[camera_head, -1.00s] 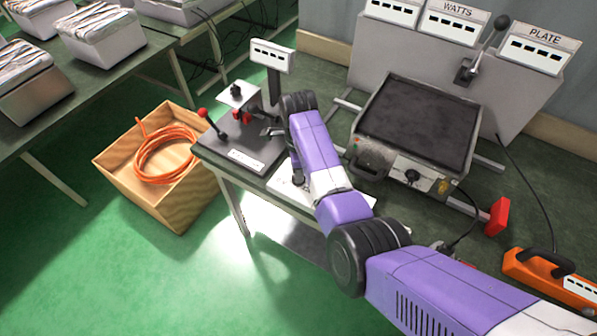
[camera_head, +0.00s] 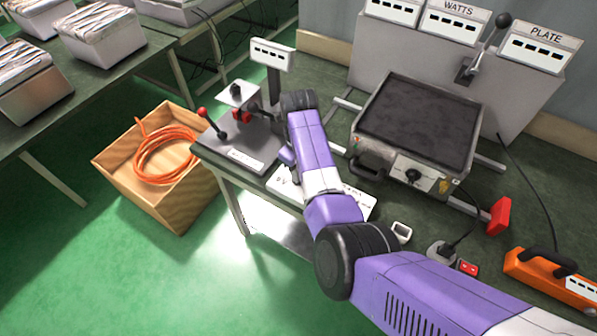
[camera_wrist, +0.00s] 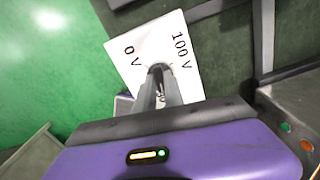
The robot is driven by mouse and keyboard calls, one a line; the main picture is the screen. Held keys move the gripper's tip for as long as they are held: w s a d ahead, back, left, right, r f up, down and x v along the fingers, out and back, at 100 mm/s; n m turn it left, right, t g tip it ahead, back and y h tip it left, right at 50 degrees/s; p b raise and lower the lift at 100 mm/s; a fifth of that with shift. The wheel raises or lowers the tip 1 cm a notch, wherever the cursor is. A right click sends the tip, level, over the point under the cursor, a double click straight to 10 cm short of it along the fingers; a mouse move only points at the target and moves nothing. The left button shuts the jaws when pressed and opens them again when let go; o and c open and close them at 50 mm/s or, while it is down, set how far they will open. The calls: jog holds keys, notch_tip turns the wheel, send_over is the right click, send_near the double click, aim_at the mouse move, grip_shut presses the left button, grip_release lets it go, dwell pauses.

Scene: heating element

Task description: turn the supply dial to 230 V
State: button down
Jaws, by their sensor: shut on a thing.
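The supply dial's white plate (camera_head: 357,201) lies on the bench's front edge in the head view, partly hidden behind my arm. In the wrist view the plate (camera_wrist: 147,50) shows the marks "0 V" on the left and "100 V" on the right. No 230 V mark can be read. My gripper (camera_wrist: 160,84) is over the plate, shut on the dial knob (camera_wrist: 160,68) between its fingers. The knob is mostly hidden and its pointer cannot be made out. In the head view the fingertips are largely covered by my arm.
A press-like fixture (camera_head: 240,140) with a red-knobbed lever stands left of the plate. A hot plate unit (camera_head: 415,125) with its own knob stands to the right. Behind it are a WATTS display (camera_head: 452,20) and a lever. An orange tester (camera_head: 548,270) is at the right. A crate (camera_head: 150,165) holds orange hose.

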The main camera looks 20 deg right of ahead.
jog(key=shift+r+m, duration=0.1)
jog(key=shift+m, duration=0.5)
jog(key=c, duration=1.4)
grip_release()
jog(key=shift+c, duration=0.2)
jog(key=shift+r+b, duration=0.7)
jog(key=shift+r, duration=3.2)
